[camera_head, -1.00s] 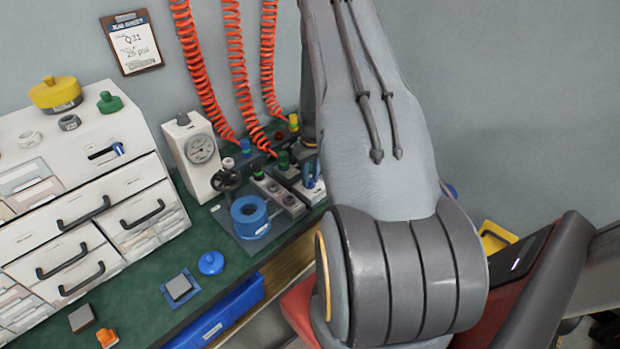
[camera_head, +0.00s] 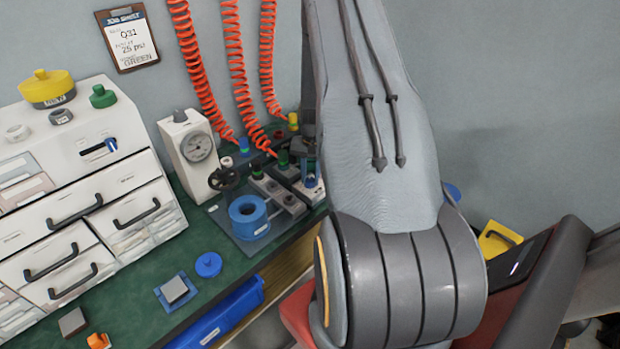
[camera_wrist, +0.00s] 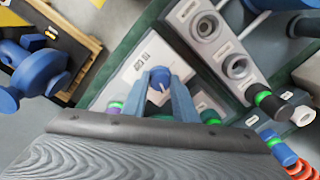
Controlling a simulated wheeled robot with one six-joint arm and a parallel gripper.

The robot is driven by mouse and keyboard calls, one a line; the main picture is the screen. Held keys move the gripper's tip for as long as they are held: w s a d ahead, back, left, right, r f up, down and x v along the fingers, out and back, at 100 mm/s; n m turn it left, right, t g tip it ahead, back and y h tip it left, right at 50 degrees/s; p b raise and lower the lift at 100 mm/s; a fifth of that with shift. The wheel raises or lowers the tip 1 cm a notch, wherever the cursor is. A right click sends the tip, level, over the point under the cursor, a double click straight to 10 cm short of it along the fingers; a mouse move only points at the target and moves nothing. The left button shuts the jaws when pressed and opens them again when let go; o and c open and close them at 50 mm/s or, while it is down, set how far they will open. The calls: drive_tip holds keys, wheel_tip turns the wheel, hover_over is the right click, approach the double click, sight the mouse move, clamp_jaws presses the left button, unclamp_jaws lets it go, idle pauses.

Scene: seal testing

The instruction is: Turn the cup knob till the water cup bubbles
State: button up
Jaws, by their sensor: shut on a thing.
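My gripper (camera_wrist: 168,98) is shut on a blue round knob (camera_wrist: 160,77), which sits between its two blue-grey fingertips in the wrist view. The knob stands over a white labelled block (camera_wrist: 133,69). In the head view my gripper (camera_head: 311,174) is small and partly hidden by my arm, above the fittings at the back right of the bench.
A white gauge box (camera_head: 180,158), a black handwheel (camera_head: 224,179) and a blue ring-shaped part (camera_head: 248,217) stand left of my gripper. Orange coiled hoses (camera_head: 235,60) hang behind. A white drawer cabinet (camera_head: 75,190) fills the left. The green bench top (camera_head: 135,300) has free room at the front.

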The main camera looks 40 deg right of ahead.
sight(311, 180)
drive_tip(key=shift+m, duration=0.6)
drive_tip(key=o, duration=1)
drive_tip(key=shift+o, duration=0.2)
wheel_tip(311, 180, up, 6)
drive_tip(key=shift+r+b, duration=0.1)
drive_tip(key=shift+b, duration=0.65)
drive_tip(key=shift+s+r, duration=0.15)
drive_tip(key=shift+r, duration=0.65)
